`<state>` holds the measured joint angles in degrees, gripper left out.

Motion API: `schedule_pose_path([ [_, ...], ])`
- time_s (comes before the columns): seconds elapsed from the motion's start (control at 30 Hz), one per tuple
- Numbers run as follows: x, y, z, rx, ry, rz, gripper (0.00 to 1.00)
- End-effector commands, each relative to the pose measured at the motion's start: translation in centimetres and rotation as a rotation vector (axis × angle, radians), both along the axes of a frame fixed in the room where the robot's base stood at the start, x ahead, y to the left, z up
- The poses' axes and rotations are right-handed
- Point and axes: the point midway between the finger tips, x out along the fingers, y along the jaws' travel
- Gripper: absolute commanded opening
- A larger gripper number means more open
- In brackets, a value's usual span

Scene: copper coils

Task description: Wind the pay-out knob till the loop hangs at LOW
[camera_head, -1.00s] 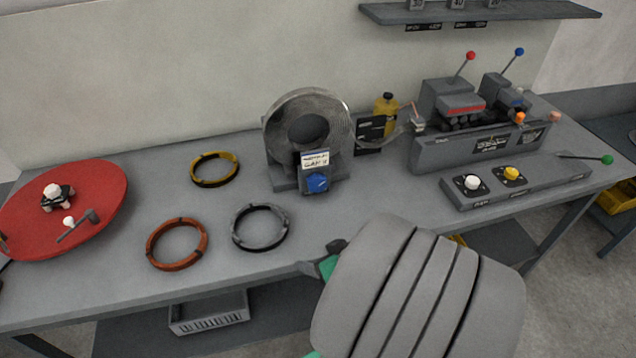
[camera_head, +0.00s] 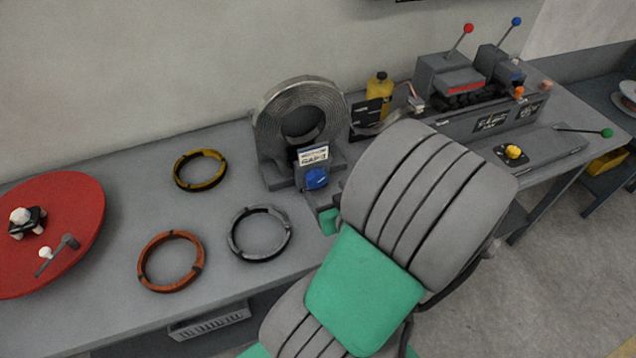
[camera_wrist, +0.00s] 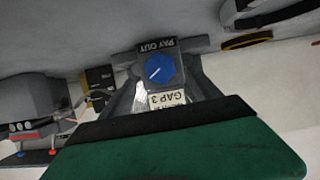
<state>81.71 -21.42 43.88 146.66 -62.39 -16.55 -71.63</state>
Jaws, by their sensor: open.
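The blue pay-out knob (camera_head: 316,178) is on the front of the coil stand, below a card reading GAP 3. In the wrist view the knob (camera_wrist: 159,69) shows upside down under a PAY OUT label, with a white pointer line. The grey strip coil (camera_head: 268,125) stands upright behind it. The strip loop (camera_head: 385,127) sags between the coil and the machine, before a black gauge board (camera_head: 367,116); its LOW mark is unreadable. My gripper (camera_head: 328,213) is open, just in front of and below the knob, apart from it. The arm hides much of the gripper.
Yellow (camera_head: 200,170), orange (camera_head: 171,261) and grey (camera_head: 259,233) rings lie left of the stand. A red turntable (camera_head: 70,215) is at far left. The lever machine (camera_head: 490,120) and a panel with a yellow button (camera_head: 513,152) stand right. My arm covers the bench front.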

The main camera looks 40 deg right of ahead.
Motion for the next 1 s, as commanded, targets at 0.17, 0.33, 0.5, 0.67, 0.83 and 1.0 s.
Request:
schedule_pose_path([
  [0.17, 2.3, -0.4, -1.3, 0.002, 0.002, 0.007, 0.72],
  [0.33, 4.0, -1.0, -1.8, 0.003, 0.001, 0.003, 0.72],
  [0.5, 4.8, -1.4, -2.2, 0.000, 0.001, -0.002, 0.72],
  [0.67, 4.8, -1.4, -2.1, -0.001, 0.000, -0.004, 0.72],
  [0.83, 4.8, -1.4, -2.2, 0.000, 0.001, -0.003, 0.64],
  [1.0, 4.8, -1.4, -2.1, 0.000, 0.001, -0.003, 0.50],
])
